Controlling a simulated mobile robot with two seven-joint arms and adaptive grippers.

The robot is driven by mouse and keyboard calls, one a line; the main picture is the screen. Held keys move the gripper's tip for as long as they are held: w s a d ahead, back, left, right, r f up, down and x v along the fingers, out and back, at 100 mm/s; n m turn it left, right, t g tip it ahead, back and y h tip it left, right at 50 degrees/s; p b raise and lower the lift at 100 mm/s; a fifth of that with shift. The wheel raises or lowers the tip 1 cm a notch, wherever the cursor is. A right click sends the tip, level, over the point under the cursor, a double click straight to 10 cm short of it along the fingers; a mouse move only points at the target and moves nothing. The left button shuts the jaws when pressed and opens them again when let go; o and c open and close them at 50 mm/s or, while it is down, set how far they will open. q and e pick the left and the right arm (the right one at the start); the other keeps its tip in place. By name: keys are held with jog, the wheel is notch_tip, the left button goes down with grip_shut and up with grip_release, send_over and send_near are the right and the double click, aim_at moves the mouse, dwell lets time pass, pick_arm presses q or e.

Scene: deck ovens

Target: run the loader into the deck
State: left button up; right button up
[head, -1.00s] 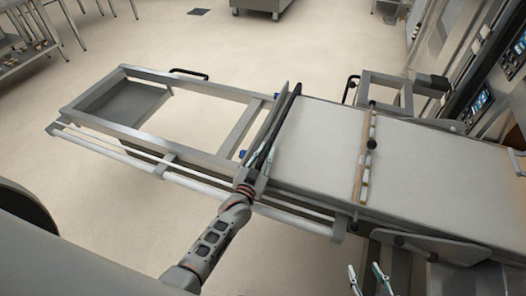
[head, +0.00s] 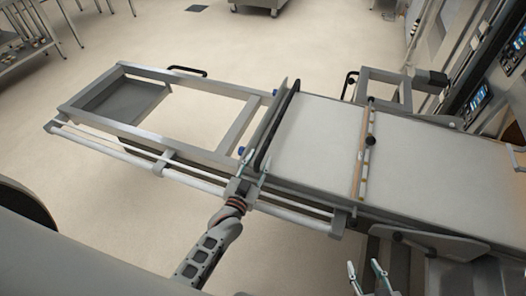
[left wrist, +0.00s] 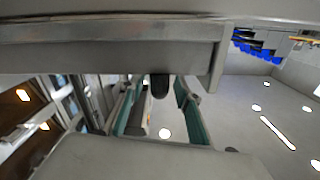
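The loader is a long metal frame (head: 190,152) with a pale belt bed (head: 318,140) on its right part. A dark upright bar (head: 278,125) crosses the bed's left end. My left gripper (head: 252,170) is at the near lower end of this bar, its fingers spread. In the left wrist view, its teal fingers (left wrist: 160,108) stand apart, with a dark rounded bar end (left wrist: 160,86) beyond and between them; contact cannot be told. My right gripper (head: 368,278) is open and empty at the bottom.
A wooden strip (head: 364,150) with a dark knob lies across the bed. Control panels (head: 478,102) line the oven front at right. A metal rack (head: 28,45) stands far left.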

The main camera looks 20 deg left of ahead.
pick_arm(q)
jog(key=s, duration=0.6)
jog(key=shift+s+a, duration=0.15)
jog(key=shift+a, duration=0.05)
jog(key=shift+r, duration=0.1)
